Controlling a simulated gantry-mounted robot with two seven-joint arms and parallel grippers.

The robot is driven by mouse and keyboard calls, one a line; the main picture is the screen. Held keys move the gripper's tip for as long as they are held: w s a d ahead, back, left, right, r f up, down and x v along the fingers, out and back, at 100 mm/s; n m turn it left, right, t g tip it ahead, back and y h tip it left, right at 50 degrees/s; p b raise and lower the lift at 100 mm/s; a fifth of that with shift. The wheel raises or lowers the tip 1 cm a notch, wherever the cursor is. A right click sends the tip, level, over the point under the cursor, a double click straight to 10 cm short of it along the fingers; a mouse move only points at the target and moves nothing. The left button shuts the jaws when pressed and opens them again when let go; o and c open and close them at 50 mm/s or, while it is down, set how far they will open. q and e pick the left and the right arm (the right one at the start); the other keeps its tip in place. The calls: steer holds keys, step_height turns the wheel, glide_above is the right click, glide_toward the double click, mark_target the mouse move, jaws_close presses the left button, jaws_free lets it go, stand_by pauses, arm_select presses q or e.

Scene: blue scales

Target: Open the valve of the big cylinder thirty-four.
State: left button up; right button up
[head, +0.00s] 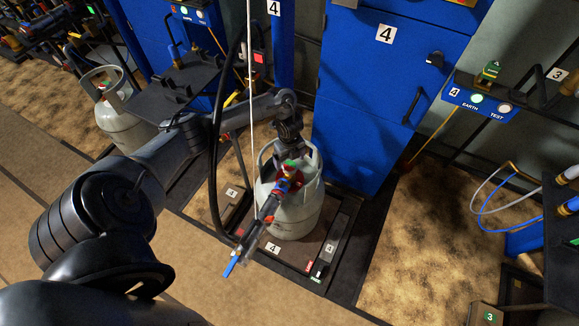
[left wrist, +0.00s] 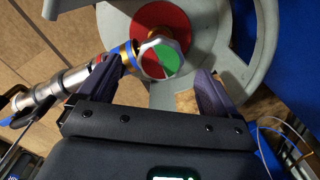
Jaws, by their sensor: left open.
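A big grey cylinder (head: 298,218) stands upright on a dark platform marked 4, with its collar around the top. Its valve knob (head: 290,164) shows green and red on top. In the left wrist view the faceted valve knob (left wrist: 160,60) has green, white and red faces above a red disc (left wrist: 172,18). A silver filling fitting with a hose (left wrist: 55,90) joins the valve from the left. My left gripper (left wrist: 163,66) is open, its fingers on either side of the knob with a visible gap on the right. No number thirty-four is readable. My right gripper is out of view.
A second grey cylinder (head: 118,115) stands at the left behind my arm. A blue cabinet (head: 365,110) marked 4 is behind the big cylinder. A black hose (head: 214,180) hangs left of it. Tan floor is clear in front.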

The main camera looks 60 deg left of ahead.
mark_target(290, 165)
arm_select(q)
steer(key=shift+f+b, duration=0.5)
steer(key=shift+f, duration=1)
steer(key=shift+c, duration=0.2)
steer(key=c, duration=1)
